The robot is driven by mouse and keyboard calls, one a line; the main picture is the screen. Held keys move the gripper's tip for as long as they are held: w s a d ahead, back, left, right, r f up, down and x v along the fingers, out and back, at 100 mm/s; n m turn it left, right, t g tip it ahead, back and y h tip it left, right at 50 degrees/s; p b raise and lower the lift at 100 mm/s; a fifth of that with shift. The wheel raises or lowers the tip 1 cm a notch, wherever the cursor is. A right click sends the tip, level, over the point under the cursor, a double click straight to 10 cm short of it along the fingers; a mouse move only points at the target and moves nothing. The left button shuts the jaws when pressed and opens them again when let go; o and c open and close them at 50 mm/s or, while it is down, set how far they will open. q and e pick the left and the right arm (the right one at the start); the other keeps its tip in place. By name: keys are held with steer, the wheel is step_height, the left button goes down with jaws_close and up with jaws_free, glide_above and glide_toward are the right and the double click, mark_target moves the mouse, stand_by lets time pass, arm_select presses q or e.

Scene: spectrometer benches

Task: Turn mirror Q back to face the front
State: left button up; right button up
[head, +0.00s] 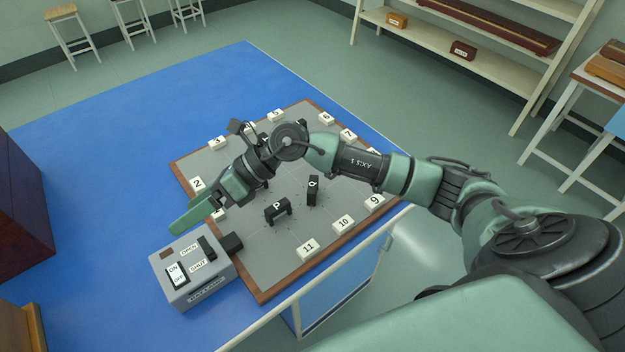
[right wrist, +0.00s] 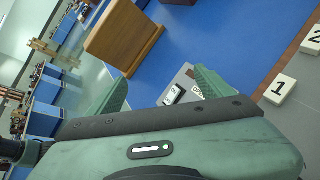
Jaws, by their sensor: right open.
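Mirror Q (head: 313,189) is a small black upright block with a white letter on top, standing on the grey numbered board (head: 262,262). Mirror P (head: 277,209), a similar black block, stands just to its left, turned at a different angle. My right gripper (head: 192,213) is open and empty, above the board's left edge near the lamp box, well left of both mirrors. Its two green fingers spread apart in the right wrist view (right wrist: 160,82), which shows neither mirror. My left gripper is out of view.
The grey lamp box (head: 208,289) with switches sits at the board's front left corner; it also shows in the right wrist view (right wrist: 187,82). White number blocks, such as 11 (head: 308,249), line the board's edge. My right arm crosses above the board behind the mirrors.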

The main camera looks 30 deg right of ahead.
steer(key=w+d+f+n+g+h, duration=0.1)
steer(key=d+f+h, duration=0.25)
steer(key=d, duration=0.35)
steer(key=w+d+f+n+h, duration=0.1)
steer(key=d+f+h, duration=0.1)
steer(key=d+h, duration=0.35)
steer(key=g+h, duration=0.1)
steer(key=h, duration=0.2)
glide_above(313, 184)
steer(key=shift+r+m, duration=0.2)
steer(key=shift+m, duration=0.2)
steer(key=shift+d+f+h, duration=0.15)
steer(key=shift+f+h, duration=0.15)
steer(key=shift+f, duration=0.1)
step_height(313, 184, down, 7)
steer(key=shift+r+p, duration=0.1)
steer(key=shift+p, duration=0.95)
steer(key=c, duration=1.4)
